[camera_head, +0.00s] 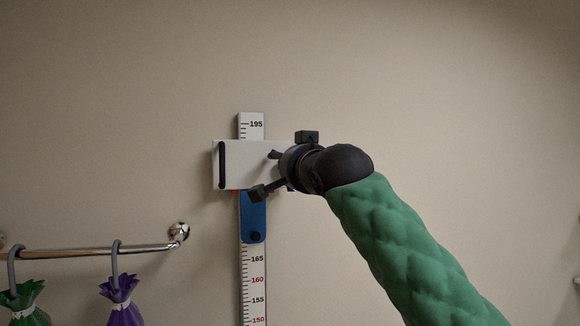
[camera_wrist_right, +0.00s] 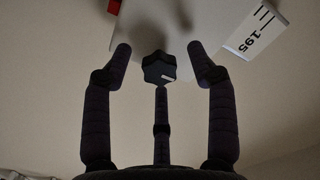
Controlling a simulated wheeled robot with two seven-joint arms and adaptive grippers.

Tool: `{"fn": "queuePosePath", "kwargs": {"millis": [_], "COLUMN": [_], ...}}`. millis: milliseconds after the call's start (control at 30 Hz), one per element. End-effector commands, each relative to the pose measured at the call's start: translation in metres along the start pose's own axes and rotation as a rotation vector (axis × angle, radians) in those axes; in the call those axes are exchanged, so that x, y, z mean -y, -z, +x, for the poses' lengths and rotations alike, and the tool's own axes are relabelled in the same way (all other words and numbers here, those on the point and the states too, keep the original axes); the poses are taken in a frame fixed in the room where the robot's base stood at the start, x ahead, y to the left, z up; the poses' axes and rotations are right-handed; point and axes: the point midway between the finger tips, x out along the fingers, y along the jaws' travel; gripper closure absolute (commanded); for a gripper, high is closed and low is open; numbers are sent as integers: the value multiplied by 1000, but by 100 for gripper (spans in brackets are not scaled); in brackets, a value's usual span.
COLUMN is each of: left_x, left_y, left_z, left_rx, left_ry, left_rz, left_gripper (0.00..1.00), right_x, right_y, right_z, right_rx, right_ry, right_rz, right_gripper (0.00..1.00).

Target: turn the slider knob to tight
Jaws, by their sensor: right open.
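The dark, star-shaped slider knob (camera_wrist_right: 158,68) with a small pale mark shows in the right wrist view. It sits between the spread fingertips of my right gripper (camera_wrist_right: 160,50), with visible gaps at the two side fingers. Whether the middle finger below touches it, I cannot tell. In the head view my right gripper (camera_head: 268,172) is open at the right side of the white slider (camera_head: 232,168), and the knob is hidden there behind the gripper. The slider rides on the measuring scale (camera_head: 252,290) on the wall. My left gripper is not in view.
A metal rail (camera_head: 90,252) at the lower left bears a green bag (camera_head: 25,305) and a purple bag (camera_head: 122,300) on hooks. A blue piece (camera_head: 254,215) lies on the scale below the slider. The wall right of my arm is mostly clear.

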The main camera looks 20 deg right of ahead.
Motion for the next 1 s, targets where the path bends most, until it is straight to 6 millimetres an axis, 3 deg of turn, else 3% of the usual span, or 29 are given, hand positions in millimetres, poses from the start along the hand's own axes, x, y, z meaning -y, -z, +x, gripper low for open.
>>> {"fn": "queuePosePath", "kwargs": {"millis": [267,800,1000], "left_x": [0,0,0], "left_y": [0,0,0], "left_z": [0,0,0], "left_rx": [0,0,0], "left_ry": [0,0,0], "left_rz": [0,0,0], "left_gripper": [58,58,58], "right_x": [0,1,1], "right_y": [1,0,0], "right_z": [-19,-100,-116], "right_rx": [0,-1,0], "right_ry": [1,3,2], "right_rz": [0,0,0], "right_gripper": [42,42,42]}}
